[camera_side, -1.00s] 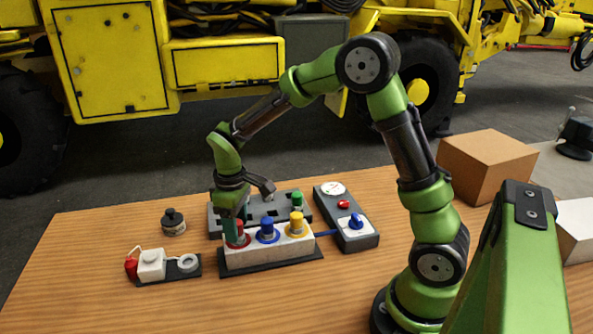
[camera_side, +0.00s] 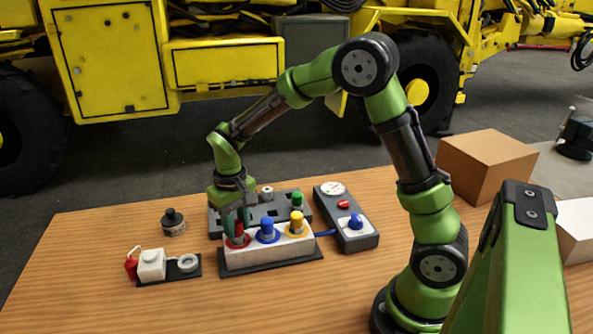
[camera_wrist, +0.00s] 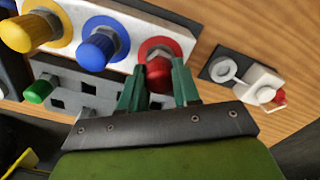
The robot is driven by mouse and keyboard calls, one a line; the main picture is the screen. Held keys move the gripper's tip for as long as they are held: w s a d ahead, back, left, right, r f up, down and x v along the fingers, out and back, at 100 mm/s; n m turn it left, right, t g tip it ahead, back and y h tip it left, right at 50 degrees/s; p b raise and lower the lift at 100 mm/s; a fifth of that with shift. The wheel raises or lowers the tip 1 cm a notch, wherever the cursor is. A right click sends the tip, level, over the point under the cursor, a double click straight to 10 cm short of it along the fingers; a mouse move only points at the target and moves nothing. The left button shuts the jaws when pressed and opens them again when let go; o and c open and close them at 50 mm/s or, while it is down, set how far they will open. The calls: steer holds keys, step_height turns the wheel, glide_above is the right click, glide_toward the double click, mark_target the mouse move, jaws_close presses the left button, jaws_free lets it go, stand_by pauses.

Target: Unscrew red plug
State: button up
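The red plug (camera_side: 238,229) sits in a round red collar at the left end of a white block (camera_side: 267,250). My gripper (camera_side: 236,217) is directly above it, pointing down, with a green finger on each side. In the wrist view, the red plug (camera_wrist: 158,74) lies between the two green fingers (camera_wrist: 157,76), which appear to touch its sides. The plug's lower end is hidden in its collar. A blue plug (camera_side: 267,231) and a yellow plug (camera_side: 296,224) stand beside it on the same block.
A grey slotted holder (camera_side: 272,209) with a green plug (camera_side: 297,199) stands right behind the block. A grey gauge box (camera_side: 349,227) is at right. A small white-and-red fixture (camera_side: 152,262) is at left, and a black knob (camera_side: 173,220) is behind it. The front table is clear.

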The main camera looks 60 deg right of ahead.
jaws_close()
steer(key=n, duration=0.5)
steer(key=shift+c, duration=0.4)
jaws_free()
jaws_close()
steer(key=n, duration=0.5)
steer(key=shift+r, duration=3.05)
